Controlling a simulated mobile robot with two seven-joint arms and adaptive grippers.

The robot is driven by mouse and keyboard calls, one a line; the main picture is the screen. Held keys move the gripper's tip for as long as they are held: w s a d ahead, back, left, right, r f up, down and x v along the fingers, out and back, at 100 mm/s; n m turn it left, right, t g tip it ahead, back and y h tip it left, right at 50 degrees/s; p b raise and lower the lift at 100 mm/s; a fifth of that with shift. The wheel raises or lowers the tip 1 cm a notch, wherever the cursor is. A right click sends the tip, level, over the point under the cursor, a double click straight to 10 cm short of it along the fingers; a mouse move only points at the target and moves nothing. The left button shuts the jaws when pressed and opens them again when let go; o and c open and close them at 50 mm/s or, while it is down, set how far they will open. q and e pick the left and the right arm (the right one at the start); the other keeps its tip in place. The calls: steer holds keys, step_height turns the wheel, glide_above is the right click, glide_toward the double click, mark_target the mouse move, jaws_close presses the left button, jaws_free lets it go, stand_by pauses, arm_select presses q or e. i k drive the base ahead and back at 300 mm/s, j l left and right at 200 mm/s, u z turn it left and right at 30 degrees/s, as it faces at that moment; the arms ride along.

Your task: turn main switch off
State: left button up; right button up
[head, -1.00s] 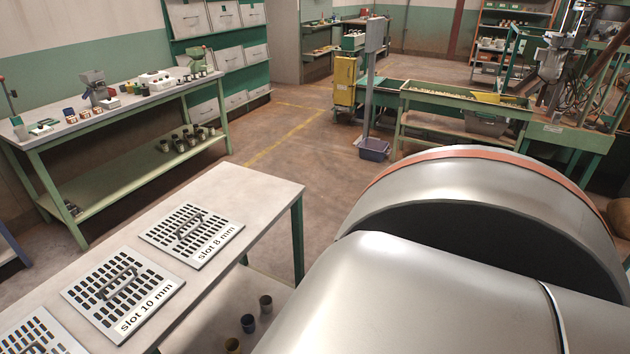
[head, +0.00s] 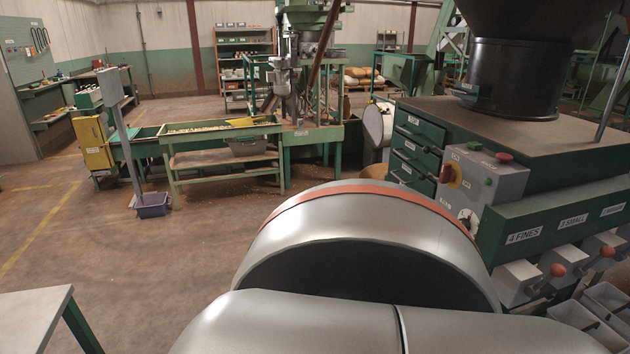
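A grey control box (head: 482,180) is fixed to the front of the green machine (head: 560,205) on the right. On its left face is a red and yellow rotary switch (head: 448,174), seen at an angle; its exact setting cannot be read. Neither of my grippers is in view. A large silver part of my own body with an orange band fills the lower middle, well below and left of the box.
Red-knobbed outlets (head: 556,271) and grey bins (head: 590,318) line the machine's front at the lower right. A pale table corner (head: 35,312) is at the lower left. A green sorting bench (head: 225,150) stands behind. Brown floor (head: 110,250) is free on the left.

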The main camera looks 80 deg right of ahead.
mark_target(448, 175)
steer(key=z, duration=3.55)
